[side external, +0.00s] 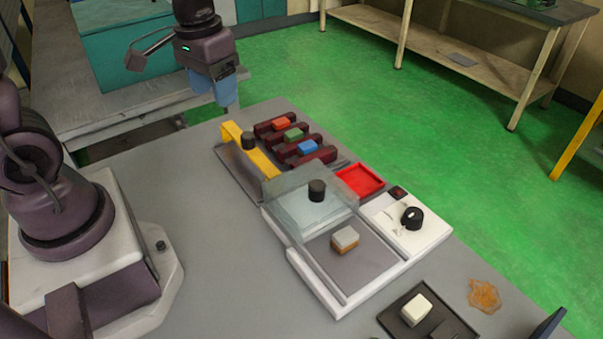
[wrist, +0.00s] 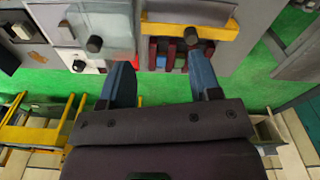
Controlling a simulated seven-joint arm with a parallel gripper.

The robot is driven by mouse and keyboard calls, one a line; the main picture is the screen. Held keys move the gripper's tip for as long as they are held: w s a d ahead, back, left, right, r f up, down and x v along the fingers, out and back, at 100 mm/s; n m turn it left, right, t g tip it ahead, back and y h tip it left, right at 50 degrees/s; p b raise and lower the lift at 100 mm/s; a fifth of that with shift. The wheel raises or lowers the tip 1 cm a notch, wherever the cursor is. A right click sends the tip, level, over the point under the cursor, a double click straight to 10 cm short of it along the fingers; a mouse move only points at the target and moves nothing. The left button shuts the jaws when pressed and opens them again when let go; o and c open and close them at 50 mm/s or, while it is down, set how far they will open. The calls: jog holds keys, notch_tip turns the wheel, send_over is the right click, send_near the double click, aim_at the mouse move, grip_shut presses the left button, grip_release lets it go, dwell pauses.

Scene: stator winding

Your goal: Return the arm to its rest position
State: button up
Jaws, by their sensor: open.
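My gripper (side external: 226,90) is raised above the back left part of the grey work table (side external: 215,250), clear of everything on it. In the wrist view its two blue fingers (wrist: 164,82) are spread apart with nothing between them. In the side view, dark red slotted blocks hold a red piece (side external: 281,124), a green piece (side external: 293,135) and a blue piece (side external: 308,147). A yellow bar (side external: 262,165) with a black knob (side external: 249,140) stands beside them.
A clear cover (side external: 290,203) with a black knob (side external: 317,190) sits on a white-framed station holding a small grey-and-orange block (side external: 345,238). A red tray (side external: 360,181), a white dial panel (side external: 432,238) and a dark tray with a white block (side external: 416,309) stand nearby. The front left tabletop is bare.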

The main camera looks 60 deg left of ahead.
jog(key=s+d+r+m+t, duration=0.3)
jog(key=s+d+r, duration=0.3)
jog(key=r, duration=0.3)
jog(key=shift+s+r+t, duration=0.4)
jog(key=shift+s+t, duration=0.25)
jog(key=shift+t, duration=0.25)
